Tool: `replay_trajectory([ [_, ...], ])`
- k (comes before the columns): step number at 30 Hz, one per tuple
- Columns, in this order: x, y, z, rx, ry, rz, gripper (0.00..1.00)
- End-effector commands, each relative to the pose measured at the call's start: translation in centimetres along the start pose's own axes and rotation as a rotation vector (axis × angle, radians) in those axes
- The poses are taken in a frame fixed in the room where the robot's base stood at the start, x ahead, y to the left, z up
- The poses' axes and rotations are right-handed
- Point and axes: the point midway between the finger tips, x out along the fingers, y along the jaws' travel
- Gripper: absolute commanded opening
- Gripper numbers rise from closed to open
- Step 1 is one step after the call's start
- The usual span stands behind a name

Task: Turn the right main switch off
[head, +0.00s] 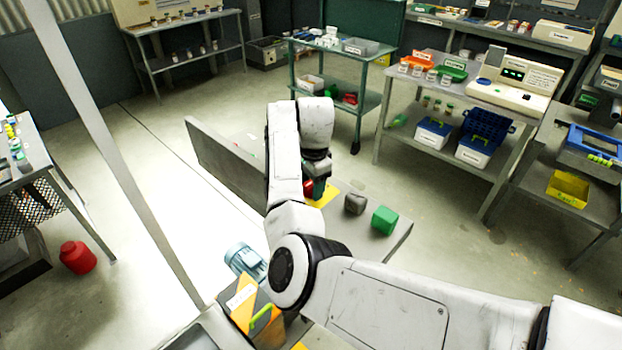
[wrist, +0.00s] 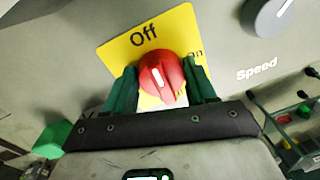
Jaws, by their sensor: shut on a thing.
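The red main switch (wrist: 163,82) is a round knob with a white mark on its face. It sits on a yellow plate (wrist: 119,57) with "Off" at the upper left and "on" at the right. The mark runs roughly up and down, leaning slightly to the upper left. My gripper (wrist: 162,92) has its green fingers shut on the knob, one on each side. In the head view my gripper (head: 317,187) reaches down to the grey panel, and part of the red switch (head: 308,186) shows beside it. The lower part of the plate is hidden.
A grey knob (wrist: 272,14) labelled "Speed" is right of the plate; it also shows in the head view (head: 355,203). A green block-like part (head: 384,220) stands near the panel's end. A blue motor (head: 244,260) is below. Benches with bins stand behind.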

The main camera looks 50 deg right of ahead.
Motion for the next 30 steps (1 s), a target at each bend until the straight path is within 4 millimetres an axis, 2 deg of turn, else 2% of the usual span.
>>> replay_trajectory([
  [20,-0.09,-0.12,0.08,-0.058,-0.004,-0.004,0.25],
  [21,-0.09,-0.12,0.08,-0.058,-0.004,-0.004,0.6],
  [28,-0.05,-0.05,0.03,-0.055,-0.004,-0.002,0.81],
  [30,-0.04,-0.03,0.02,-0.055,-0.004,-0.002,0.81],
])
